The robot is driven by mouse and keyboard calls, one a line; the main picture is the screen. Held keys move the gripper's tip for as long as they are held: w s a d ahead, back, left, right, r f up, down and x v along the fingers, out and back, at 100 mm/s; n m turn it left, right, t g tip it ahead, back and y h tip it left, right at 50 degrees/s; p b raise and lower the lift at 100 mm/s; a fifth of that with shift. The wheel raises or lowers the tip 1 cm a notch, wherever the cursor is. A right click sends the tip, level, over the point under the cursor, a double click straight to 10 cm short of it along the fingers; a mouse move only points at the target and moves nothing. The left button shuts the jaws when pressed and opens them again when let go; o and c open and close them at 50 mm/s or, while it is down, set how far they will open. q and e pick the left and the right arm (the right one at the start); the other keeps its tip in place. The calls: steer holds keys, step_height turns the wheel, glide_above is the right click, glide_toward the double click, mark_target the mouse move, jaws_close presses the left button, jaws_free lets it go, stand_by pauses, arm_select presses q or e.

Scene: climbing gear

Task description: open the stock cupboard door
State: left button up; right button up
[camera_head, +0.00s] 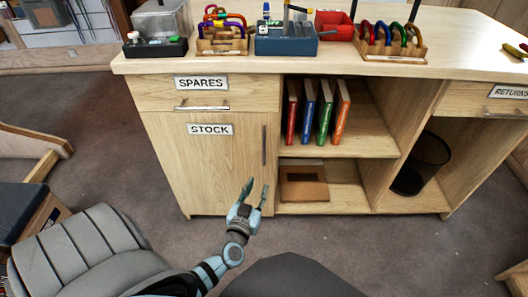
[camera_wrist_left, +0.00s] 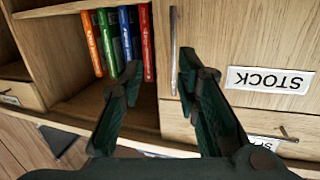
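The stock cupboard door (camera_head: 205,165) is a pale wood panel with a STOCK label (camera_head: 211,129); it looks shut. Its vertical metal handle (camera_head: 264,145) is near the door's right edge. My left gripper (camera_head: 255,190) is in front of the lower right part of the door, below the handle, with its fingers apart and empty. In the left wrist view the handle (camera_wrist_left: 174,50) lies between the two open fingers (camera_wrist_left: 160,78) in the picture, a little beyond their tips; I see no contact. My right gripper is not in view.
Above the door is the SPARES drawer (camera_head: 200,94). To the right are open shelves with several coloured books (camera_head: 325,112), a brown box (camera_head: 304,184) and a black bin (camera_head: 420,163). A grey padded seat (camera_head: 85,250) stands at the front left. Carpet (camera_head: 110,155) left of the cupboard is clear.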

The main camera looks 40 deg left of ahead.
mark_target(264, 149)
arm_select(q)
steer(key=shift+n+y, duration=0.7)
steer(key=b+x, duration=0.1)
steer(key=x, duration=0.3)
steer(key=r+b+x, duration=0.1)
steer(key=x, duration=0.3)
steer(key=a+r+b+x, duration=0.1)
steer(key=b+x, duration=0.1)
steer(key=x, duration=0.2)
steer(key=shift+a+r, duration=0.15)
steer(key=shift+b+x, duration=0.6)
steer(key=shift+x, duration=0.6)
steer(key=shift+w+a+r, duration=0.1)
steer(key=shift+w+r, duration=0.15)
steer(key=shift+w, duration=0.05)
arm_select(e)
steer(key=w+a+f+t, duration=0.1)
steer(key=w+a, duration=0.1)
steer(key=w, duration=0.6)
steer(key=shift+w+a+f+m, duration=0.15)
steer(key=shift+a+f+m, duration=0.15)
arm_select(q)
jaws_close()
